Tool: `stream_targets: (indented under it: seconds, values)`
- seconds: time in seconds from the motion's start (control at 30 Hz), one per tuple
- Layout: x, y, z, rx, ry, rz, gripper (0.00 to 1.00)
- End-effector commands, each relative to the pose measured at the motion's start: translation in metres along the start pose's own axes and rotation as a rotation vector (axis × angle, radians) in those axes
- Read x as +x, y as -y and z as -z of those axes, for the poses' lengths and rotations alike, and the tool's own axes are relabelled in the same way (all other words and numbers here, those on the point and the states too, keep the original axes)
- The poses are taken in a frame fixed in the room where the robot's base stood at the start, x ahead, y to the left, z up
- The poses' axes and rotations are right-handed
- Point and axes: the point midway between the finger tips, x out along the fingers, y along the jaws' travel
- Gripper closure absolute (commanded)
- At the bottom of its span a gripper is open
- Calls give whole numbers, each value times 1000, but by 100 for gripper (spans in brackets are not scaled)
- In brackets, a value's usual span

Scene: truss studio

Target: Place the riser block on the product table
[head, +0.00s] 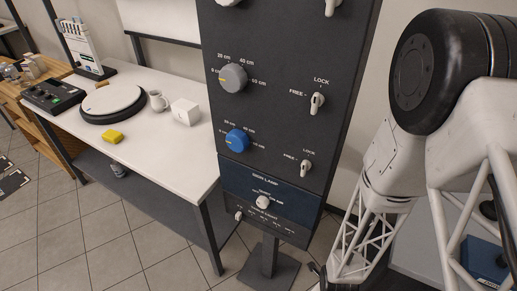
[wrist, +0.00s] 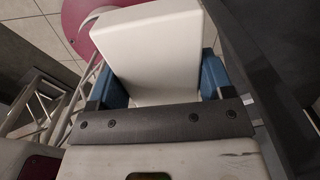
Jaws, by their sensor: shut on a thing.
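The riser block is a plain white slab (wrist: 158,42) in the wrist view. It sits between the blue fingers of my gripper (wrist: 160,82), which is shut on it. The grip hides the block's lower end. In the head view my arm reaches down at the right, and neither the gripper nor the held block can be made out. The long white table (head: 150,135) at the left of the head view looks like the product table. My arm is apart from it, on the far side of the dark control panel.
The dark panel (head: 285,125) with knobs and switches stands between the table and my arm. The table's front area is bare.

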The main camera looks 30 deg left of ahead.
Motion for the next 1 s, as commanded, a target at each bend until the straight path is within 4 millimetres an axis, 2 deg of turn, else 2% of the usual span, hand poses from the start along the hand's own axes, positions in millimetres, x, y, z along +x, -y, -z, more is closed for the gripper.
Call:
stream_targets:
  seconds: [0.3, 0.47, 0.57, 0.77, 1.0]
  values:
    - [-21, -54, 4, -193, 1, 1, 54]
    - [-33, -74, 3, -285, 1, 1, 54]
    - [-41, -82, -4, -333, 2, 2, 54]
    - [-56, -86, -38, -395, 1, 1, 54]
    - [-78, -86, -98, -429, 2, 1, 54]
